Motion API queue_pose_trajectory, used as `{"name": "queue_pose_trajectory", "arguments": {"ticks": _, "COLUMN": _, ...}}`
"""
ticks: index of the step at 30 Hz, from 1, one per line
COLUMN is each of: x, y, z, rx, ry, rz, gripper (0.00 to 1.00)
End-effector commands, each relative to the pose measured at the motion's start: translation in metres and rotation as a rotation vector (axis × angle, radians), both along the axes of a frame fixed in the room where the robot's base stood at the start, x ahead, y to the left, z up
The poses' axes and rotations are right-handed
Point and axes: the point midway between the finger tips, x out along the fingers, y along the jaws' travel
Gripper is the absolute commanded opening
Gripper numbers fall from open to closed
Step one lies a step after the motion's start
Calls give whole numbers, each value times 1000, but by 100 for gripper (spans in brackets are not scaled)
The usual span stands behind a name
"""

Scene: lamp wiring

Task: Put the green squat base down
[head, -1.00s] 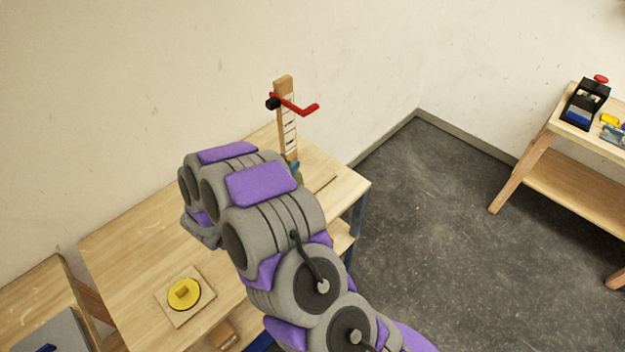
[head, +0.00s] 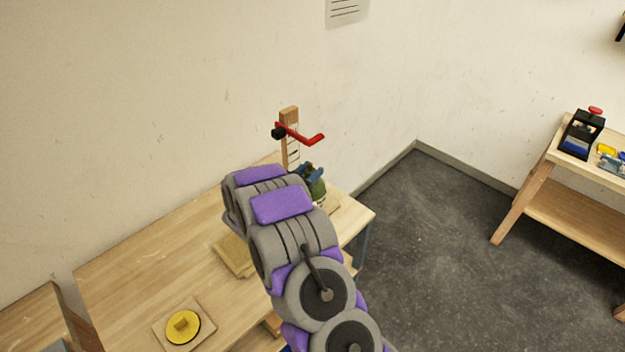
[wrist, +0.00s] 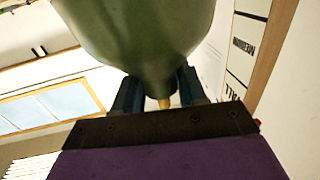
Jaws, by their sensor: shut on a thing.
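The green squat base (wrist: 145,35) fills the top of the wrist view, a rounded dull-green body narrowing toward my gripper. My gripper (wrist: 158,92) is shut on its narrow end, one dark blue finger on each side. In the head view the green base (head: 317,190) shows only in part behind my arm, near the far right corner of the wooden table (head: 150,260). My gripper (head: 310,172) is beside it there, mostly hidden. The base's underside and any contact with the table are hidden.
A wooden height gauge (head: 290,140) with a red arm (head: 305,136) stands close behind my gripper; its markings (wrist: 243,45) show in the wrist view. A yellow disc (head: 183,326) on a square board lies front left. A wooden block (head: 235,256) lies left of my arm.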

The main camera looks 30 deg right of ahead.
Motion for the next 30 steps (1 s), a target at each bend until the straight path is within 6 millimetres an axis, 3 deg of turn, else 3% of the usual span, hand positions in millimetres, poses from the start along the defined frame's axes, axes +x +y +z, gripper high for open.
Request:
{"name": "queue_pose_trajectory", "arguments": {"ticks": 7, "x": 7, "y": -15, "z": -5, "rx": 4, "ry": 1, "rz": 0, "gripper": 0}}
{"name": "queue_pose_trajectory", "arguments": {"ticks": 16, "x": 7, "y": -11, "z": -35, "rx": 0, "ry": 0, "rz": -1, "gripper": 0}}
{"name": "queue_pose_trajectory", "arguments": {"ticks": 27, "x": 7, "y": -12, "z": -38, "rx": 0, "ry": -1, "rz": -1, "gripper": 0}}
{"name": "queue_pose_trajectory", "arguments": {"ticks": 28, "x": 6, "y": -12, "z": -38, "rx": 2, "ry": 0, "rz": -1, "gripper": 44}}
{"name": "queue_pose_trajectory", "arguments": {"ticks": 30, "x": 6, "y": -13, "z": -38, "rx": 4, "ry": 0, "rz": -1, "gripper": 50}}
